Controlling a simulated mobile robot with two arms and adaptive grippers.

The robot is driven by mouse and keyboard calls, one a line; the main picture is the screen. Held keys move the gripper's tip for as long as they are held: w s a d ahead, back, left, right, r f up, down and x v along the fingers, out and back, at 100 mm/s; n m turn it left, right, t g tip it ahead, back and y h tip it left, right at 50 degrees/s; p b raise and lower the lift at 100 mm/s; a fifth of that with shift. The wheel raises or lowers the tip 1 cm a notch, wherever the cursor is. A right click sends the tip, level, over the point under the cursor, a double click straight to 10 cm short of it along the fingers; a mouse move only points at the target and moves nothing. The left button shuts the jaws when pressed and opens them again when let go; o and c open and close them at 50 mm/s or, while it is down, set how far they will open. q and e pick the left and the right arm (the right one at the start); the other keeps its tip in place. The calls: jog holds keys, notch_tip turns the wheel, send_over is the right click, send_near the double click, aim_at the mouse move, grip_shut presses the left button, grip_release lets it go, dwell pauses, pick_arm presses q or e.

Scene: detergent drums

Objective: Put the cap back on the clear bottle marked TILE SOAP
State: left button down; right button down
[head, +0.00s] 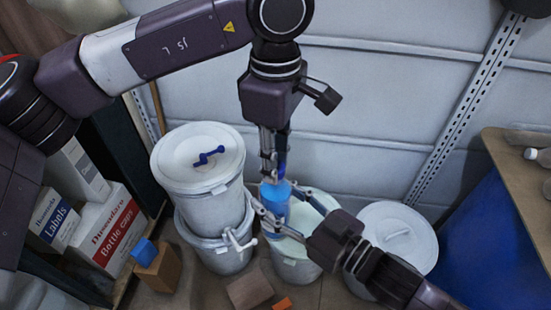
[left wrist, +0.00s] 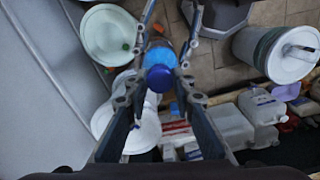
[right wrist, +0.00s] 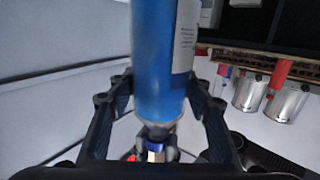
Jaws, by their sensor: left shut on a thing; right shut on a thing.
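The bottle (head: 275,202), filled with blue liquid, is upright over the drums in the head view. My right gripper (head: 284,208) is shut around it. The right wrist view shows the bottle (right wrist: 160,60) close up, with part of a white label whose words I cannot read. My left gripper (head: 275,170) points down above the bottle and is shut on a dark blue cap (left wrist: 160,78). The cap also shows in the right wrist view (right wrist: 155,148), by the bottle's neck. The cap is roughly in line with the bottle; I cannot tell whether they touch.
A lidded drum with a blue handle (head: 198,150) stands left of the bottle. A pale green-topped drum (head: 290,262) is below it, and another lidded drum (head: 398,232) is to the right. Boxes (head: 110,228) are on the left shelf; a table (head: 520,165) is at right.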

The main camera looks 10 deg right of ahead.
pick_arm(q)
jog(key=m, duration=0.4)
jog(key=shift+w, duration=0.15)
jog(key=m, duration=0.5)
jog(key=c, duration=1.6)
grip_release()
jog(key=shift+r, duration=0.15)
jog(key=shift+r, duration=2.15)
jog(key=shift+c, duration=0.4)
